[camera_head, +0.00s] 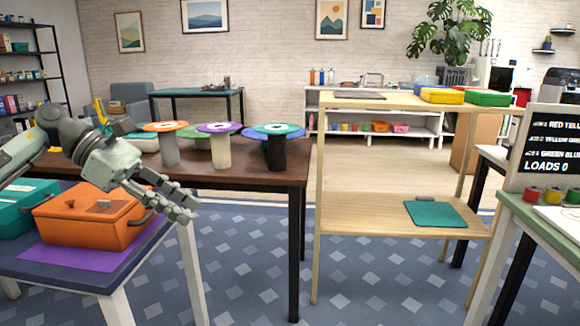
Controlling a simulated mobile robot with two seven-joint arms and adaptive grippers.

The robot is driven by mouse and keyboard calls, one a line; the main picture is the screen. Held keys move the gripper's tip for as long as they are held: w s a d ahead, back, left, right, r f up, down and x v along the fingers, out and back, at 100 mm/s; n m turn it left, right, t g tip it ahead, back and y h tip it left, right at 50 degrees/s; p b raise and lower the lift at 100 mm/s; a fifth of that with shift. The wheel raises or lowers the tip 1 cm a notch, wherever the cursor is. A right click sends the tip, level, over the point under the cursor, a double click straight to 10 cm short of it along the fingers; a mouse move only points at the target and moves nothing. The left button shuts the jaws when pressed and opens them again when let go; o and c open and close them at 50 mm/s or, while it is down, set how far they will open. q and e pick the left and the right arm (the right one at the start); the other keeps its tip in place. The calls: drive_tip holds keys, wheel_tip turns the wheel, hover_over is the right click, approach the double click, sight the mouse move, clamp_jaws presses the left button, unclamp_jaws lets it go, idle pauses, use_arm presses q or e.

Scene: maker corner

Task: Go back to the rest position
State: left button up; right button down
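My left gripper (189,207) comes in from the left with its fingers pointing down and to the right. Its two fingers look apart, and I see nothing between them. It hangs in front of the right end of an orange case (88,219), which has a dark handle and stands on a purple mat (75,256). I cannot tell whether the gripper touches the case. My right gripper is not in view.
A teal case (22,205) stands left of the orange one. Several spools (221,150) stand on the brown table (255,178) behind. A wooden shelf (345,210) stands right of centre with a green mat (435,214). A green-topped table (540,222) is at right.

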use_arm(q)
drive_tip(key=w+d+r+n+t+h, duration=0.1)
drive_tip(key=w+d+n+t+h, duration=0.1)
drive_tip(key=d+n+t+h, duration=0.25)
drive_tip(key=w+d+n+t+h, duration=0.1)
drive_tip(key=w+d+n+h, duration=0.2)
drive_tip(key=d+n, duration=0.35)
drive_tip(key=w+a+f+n+t+y, duration=0.1)
drive_tip(key=a+f+n+t+y, duration=0.65)
drive_tip(key=n, duration=0.65)
drive_tip(key=w+a+f+n+t+y, duration=0.2)
drive_tip(key=a+f+n+t+y, duration=0.2)
drive_tip(key=f+n+y, duration=0.65)
drive_tip(key=s+a+f+n+g+y, duration=0.1)
drive_tip(key=s+a+f+n+g, duration=0.25)
drive_tip(key=s+f+n, duration=0.55)
drive_tip(key=s+a+f+n+g+y, duration=0.1)
drive_tip(key=s+a+f+n+g, duration=0.35)
drive_tip(key=f, duration=0.85)
drive_tip(key=s+d+f+n+g, duration=0.1)
drive_tip(key=s+f+g, duration=0.2)
drive_tip(key=s, duration=0.7)
drive_tip(key=s+d+f+n+g, duration=0.1)
drive_tip(key=s+f+g, duration=0.3)
drive_tip(key=s, duration=0.5)
wheel_tip(320, 180, down, 2)
drive_tip(key=shift+s+f+n, duration=0.15)
drive_tip(key=shift+s+n, duration=0.25)
